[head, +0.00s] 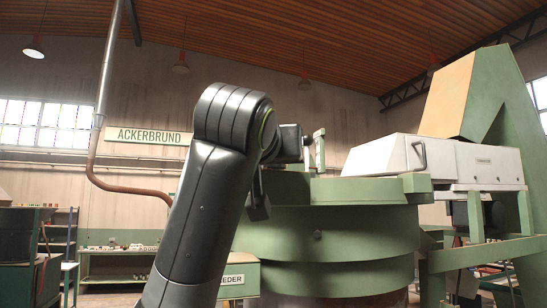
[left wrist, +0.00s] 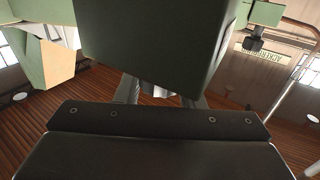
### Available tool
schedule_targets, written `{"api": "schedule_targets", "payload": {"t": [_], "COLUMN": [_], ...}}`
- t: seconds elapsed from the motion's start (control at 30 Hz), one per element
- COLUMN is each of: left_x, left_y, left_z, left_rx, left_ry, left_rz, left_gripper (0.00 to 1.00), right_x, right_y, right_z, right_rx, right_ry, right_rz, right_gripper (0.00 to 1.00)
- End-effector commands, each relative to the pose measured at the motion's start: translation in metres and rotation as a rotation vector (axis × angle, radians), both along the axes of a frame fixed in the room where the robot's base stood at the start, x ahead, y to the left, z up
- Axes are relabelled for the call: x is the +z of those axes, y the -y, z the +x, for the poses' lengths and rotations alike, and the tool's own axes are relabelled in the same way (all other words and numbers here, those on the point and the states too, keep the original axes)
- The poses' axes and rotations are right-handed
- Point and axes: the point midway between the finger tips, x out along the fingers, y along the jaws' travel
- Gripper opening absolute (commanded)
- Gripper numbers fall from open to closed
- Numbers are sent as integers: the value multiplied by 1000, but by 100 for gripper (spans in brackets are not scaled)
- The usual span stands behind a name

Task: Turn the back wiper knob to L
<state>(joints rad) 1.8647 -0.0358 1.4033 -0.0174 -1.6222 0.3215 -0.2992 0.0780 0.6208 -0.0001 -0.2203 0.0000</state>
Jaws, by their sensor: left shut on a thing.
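My left arm rises in the middle of the head view and bends at the top. My left gripper (head: 306,140) is beside a green upright bracket (head: 320,150) on top of the large green hopper bowl (head: 330,220). In the left wrist view, its two dark fingers reach behind a green block (left wrist: 150,40), which hides the tips. A pale grey piece (left wrist: 163,91) shows between the fingers, and the gripper is shut on it. It sits where a knob could be, but its pointer and any lettering are hidden. My right gripper is not in view.
A white machine housing with a black handle (head: 380,158) stands right of the bowl, with a green frame (head: 505,130) behind it. A workbench (head: 115,265) and a rusty pipe (head: 125,188) are at the back left. Open air lies above the bowl.

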Motion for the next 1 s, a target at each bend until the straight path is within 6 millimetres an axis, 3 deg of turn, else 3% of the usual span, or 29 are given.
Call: {"api": "schedule_targets", "payload": {"t": [0.07, 0.1, 0.27, 0.67, 0.83, 1.0], "left_x": [2, 2, 1, -1, -4, -4], "left_y": [-1, -1, -1, -2, -10, -21], "left_z": [0, 0, 0, -7, -35, -76], "left_rx": [1, 1, 0, 0, 0, 0], "left_ry": [4, 4, 3, 3, 8, 9], "left_rz": [-1, -1, -1, -1, -1, -1], "left_gripper": [0, 36, 57, 57, 57, 57], "right_x": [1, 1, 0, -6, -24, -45], "right_y": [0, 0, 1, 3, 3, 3], "right_z": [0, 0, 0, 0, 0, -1], "right_rx": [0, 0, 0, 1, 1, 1], "right_ry": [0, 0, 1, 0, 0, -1], "right_rz": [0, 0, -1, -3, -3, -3], "right_gripper": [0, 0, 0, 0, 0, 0]}}
